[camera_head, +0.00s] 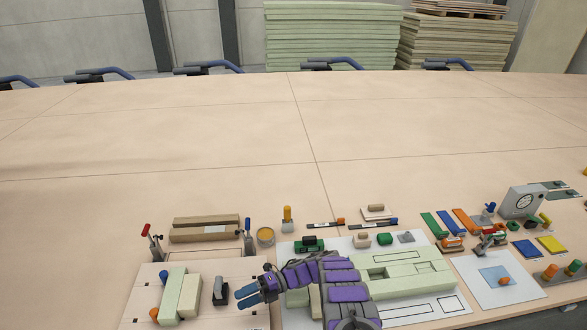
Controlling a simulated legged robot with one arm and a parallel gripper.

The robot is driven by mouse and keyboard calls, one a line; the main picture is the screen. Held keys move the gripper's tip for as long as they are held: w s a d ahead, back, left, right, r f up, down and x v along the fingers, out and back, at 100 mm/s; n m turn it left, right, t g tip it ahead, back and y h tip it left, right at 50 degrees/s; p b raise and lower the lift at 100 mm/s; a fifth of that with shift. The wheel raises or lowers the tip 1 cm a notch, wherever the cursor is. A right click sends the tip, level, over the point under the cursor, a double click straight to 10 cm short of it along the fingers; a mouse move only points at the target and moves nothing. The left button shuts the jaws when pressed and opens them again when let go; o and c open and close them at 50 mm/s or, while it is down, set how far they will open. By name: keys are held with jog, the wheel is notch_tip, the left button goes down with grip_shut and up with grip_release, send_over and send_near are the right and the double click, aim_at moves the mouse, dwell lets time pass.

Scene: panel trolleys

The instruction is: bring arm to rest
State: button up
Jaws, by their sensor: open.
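My purple-and-grey arm reaches in from the bottom edge and bends left over the white board (435,308). My gripper (250,294) points left, with its blue fingers open and nothing seen between them. It is over the right part of a pale wooden board (240,318), just right of a small dark block (220,292). My arm hides part of the pale green blocks (400,275) on the white board. The height of my gripper above the board is hard to tell.
A clamp (249,240) stands behind my gripper, near brown wooden bars (205,229). Pale green strips (178,298) lie on the wooden board. Coloured tools and a dial device (522,201) crowd the right. The large tabletop (200,140) behind is clear.

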jog(key=w+d+r+m+t+h, duration=0.1)
jog(key=w+d+r+m+t, duration=0.2)
jog(key=w+r+m+t, duration=1.6)
jog(key=w+d+r+m+t+h, duration=0.1)
jog(key=w+d+r+m+h, duration=0.3)
jog(key=d+r, duration=0.5)
jog(key=w+d+r+m+t+h, duration=0.1)
jog(key=d+r+m+t+h, duration=0.1)
jog(key=d+r+h, duration=0.55)
jog(key=s+d+m+g+h, duration=0.2)
jog(key=s+d+m, duration=0.15)
jog(key=s, duration=0.45)
jog(key=s+d+r+m+g+h, duration=0.1)
jog(key=s+d+m+g+h, duration=0.15)
jog(key=s+d, duration=0.35)
jog(key=s+d+m+g+h, duration=0.15)
jog(key=s+d+m, duration=0.25)
jog(key=s, duration=0.5)
jog(key=s+a+f+m+g+y, duration=0.1)
jog(key=s+a+f+m+g, duration=0.1)
jog(key=s, duration=1.7)
jog(key=s+a+f+m+g+y, duration=0.1)
jog(key=s+m+g, duration=0.3)
jog(key=s, duration=1.6)
jog(key=f+g, duration=0.1)
jog(key=g, duration=0.2)
jog(key=shift+a+f+m+y, duration=0.3)
jog(key=shift+a+y, duration=0.05)
